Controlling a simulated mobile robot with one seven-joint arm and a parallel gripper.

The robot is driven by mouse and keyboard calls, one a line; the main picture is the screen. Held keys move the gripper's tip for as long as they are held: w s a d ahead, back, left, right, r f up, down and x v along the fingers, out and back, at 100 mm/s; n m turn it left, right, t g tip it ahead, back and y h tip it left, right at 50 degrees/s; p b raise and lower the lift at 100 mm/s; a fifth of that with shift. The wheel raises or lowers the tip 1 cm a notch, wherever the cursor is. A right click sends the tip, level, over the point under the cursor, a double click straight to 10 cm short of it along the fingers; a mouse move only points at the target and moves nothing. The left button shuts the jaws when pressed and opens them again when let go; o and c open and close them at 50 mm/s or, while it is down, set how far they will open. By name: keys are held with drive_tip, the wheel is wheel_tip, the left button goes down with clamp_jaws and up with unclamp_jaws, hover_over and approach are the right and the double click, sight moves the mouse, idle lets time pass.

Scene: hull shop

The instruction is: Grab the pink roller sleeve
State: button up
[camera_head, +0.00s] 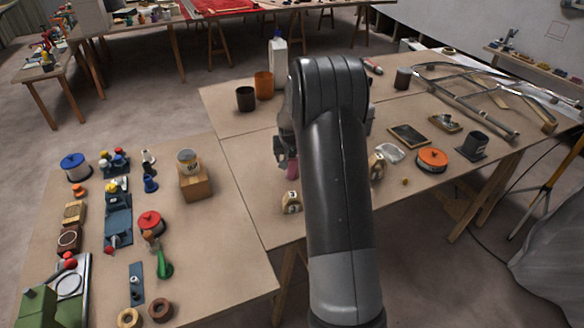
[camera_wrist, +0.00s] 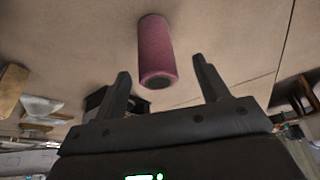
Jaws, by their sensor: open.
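The pink roller sleeve (camera_wrist: 157,50) stands on the tabletop, between and beyond my fingertips in the wrist view. My gripper (camera_wrist: 161,67) is open, with one dark finger to each side of the sleeve in the picture. The fingers do not appear to touch it. In the head view my arm hides most of the gripper.
A tape roll (camera_head: 291,202) lies close in front of the sleeve. A dark cup (camera_head: 245,99) and an orange cup (camera_head: 264,85) stand farther back left. A black tray (camera_head: 409,134) and an orange-lidded tin (camera_head: 432,160) lie to the right.

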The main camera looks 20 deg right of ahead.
sight(292, 165)
drive_tip(key=shift+x, duration=2.95)
drive_tip(key=shift+s+d, duration=0.15)
drive_tip(key=c, duration=1.1)
